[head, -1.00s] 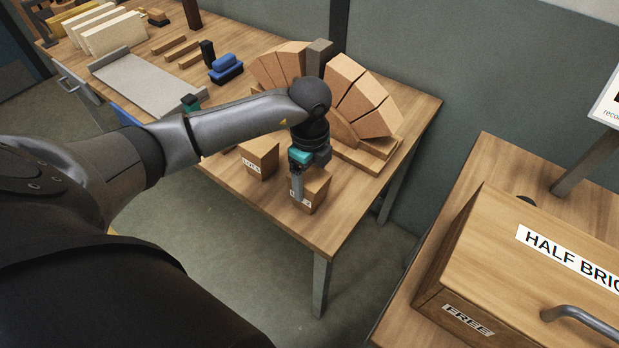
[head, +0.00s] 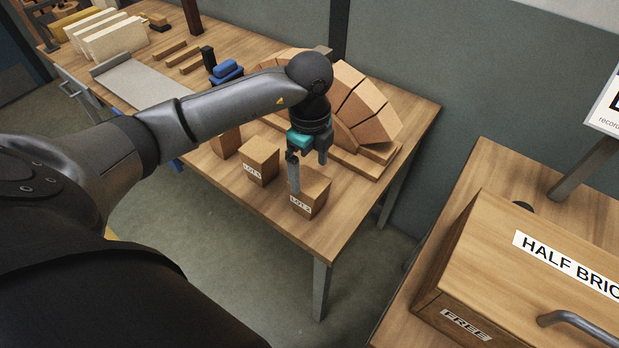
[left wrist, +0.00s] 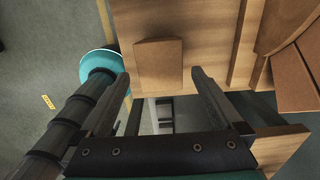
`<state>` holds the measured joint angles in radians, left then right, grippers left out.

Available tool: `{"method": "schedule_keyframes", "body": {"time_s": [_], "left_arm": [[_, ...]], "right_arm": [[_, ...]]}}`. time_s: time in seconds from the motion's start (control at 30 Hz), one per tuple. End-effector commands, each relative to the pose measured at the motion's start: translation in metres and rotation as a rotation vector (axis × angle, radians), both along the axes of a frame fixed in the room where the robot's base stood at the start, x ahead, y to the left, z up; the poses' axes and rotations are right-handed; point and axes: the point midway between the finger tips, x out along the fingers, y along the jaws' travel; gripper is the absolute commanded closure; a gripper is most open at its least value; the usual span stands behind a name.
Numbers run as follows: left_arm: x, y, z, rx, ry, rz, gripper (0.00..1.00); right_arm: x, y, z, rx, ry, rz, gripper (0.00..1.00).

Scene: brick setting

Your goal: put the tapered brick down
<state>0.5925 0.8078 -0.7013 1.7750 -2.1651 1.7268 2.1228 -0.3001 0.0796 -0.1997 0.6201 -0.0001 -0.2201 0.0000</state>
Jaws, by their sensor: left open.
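A brown block labelled LOT 2 (head: 316,187), which looks like the tapered brick, stands on the wooden table (head: 345,222) near its front right corner. In the left wrist view a brown brick (left wrist: 159,64) lies just beyond the fingertips, on the wood. My left gripper (head: 296,180) is open, pointing down over the LOT 2 block, with one finger in front of it. Its two fingers also show apart and empty in the left wrist view (left wrist: 162,78). My right gripper is not in view.
A block labelled LOT 1 (head: 262,160) stands just left of the LOT 2 block, and another block (head: 227,143) beyond it. An arch of bricks (head: 362,105) stands close behind my gripper. A HALF BRICK box (head: 540,235) is on the right table.

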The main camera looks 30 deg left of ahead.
Motion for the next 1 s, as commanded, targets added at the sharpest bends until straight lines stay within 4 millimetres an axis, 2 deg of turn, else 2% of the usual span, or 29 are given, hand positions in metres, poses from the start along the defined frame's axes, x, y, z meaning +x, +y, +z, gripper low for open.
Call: {"method": "schedule_keyframes", "body": {"time_s": [0.03,0.1,0.33,0.5,0.87,1.0], "left_arm": [[0.001,0.000,0.014,0.001,-0.005,-0.001,0.00],[0.001,0.001,0.028,0.001,-0.004,0.000,0.00],[0.001,0.000,0.059,0.000,-0.002,0.000,0.00],[0.000,0.000,0.064,0.000,0.000,0.001,0.00],[0.000,0.000,0.064,0.000,0.000,0.001,0.00],[-0.001,-0.013,0.060,-0.051,-0.005,-0.036,0.00]], "right_arm": [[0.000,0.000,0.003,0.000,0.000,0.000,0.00],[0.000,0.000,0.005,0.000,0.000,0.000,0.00],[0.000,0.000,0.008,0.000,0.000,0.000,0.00],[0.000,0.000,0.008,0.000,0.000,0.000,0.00],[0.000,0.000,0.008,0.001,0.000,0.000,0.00],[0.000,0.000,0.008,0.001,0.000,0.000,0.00]]}}
